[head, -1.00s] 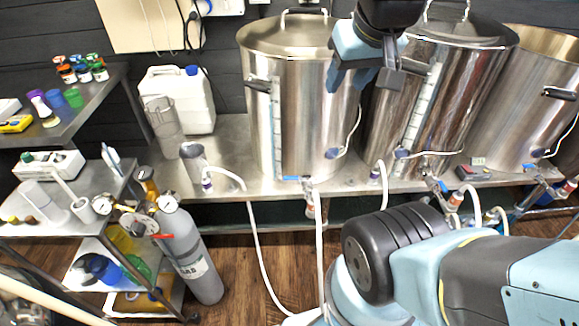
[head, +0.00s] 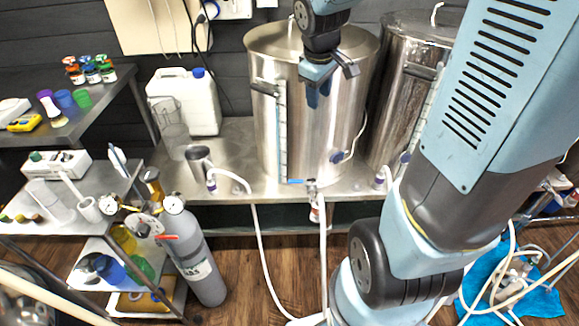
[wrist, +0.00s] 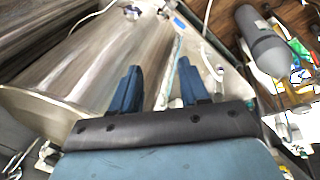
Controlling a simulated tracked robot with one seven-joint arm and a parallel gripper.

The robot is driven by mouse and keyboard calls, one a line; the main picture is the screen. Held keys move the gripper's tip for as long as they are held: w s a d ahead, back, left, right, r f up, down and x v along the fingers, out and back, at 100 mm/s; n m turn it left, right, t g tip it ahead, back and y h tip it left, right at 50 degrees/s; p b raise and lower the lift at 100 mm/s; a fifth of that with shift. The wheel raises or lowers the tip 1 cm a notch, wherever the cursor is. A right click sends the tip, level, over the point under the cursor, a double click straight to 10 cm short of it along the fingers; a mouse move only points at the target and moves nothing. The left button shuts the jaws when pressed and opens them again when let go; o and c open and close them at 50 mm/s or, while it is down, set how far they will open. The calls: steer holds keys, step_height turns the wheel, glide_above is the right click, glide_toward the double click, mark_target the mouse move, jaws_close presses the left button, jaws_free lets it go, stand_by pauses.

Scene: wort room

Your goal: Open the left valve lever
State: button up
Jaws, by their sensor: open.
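The left kettle (head: 330,125) is a tall lidded steel pot on the steel bench. Its valve (head: 312,186) sits low on its front, with a short blue lever (head: 295,181) pointing left, roughly level. In the wrist view, a small blue piece, apparently the lever (wrist: 179,23), shows near the top, beyond the fingertips. My gripper (head: 331,84) is in front of the left kettle's upper part, well above the valve. In the wrist view my gripper (wrist: 157,82) has its two blue fingers apart with nothing between them.
A second kettle (head: 405,90) stands to the right, partly hidden by my arm. White hoses (head: 256,235) hang from the bench. A grey gas cylinder (head: 197,260) and a metal shelf (head: 70,170) stand left. A white canister (head: 190,100) is on the bench.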

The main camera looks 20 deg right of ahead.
steer(key=w+f+n+g, duration=0.2)
steer(key=w+f+n, duration=0.45)
steer(key=f, duration=0.65)
steer(key=n+y, duration=0.2)
glide_above(294, 180)
step_height(294, 180, down, 13)
steer(key=shift+g, duration=0.4)
step_height(294, 180, down, 13)
steer(key=shift+s+r, duration=0.1)
steer(key=shift+c, duration=0.2)
jaws_close()
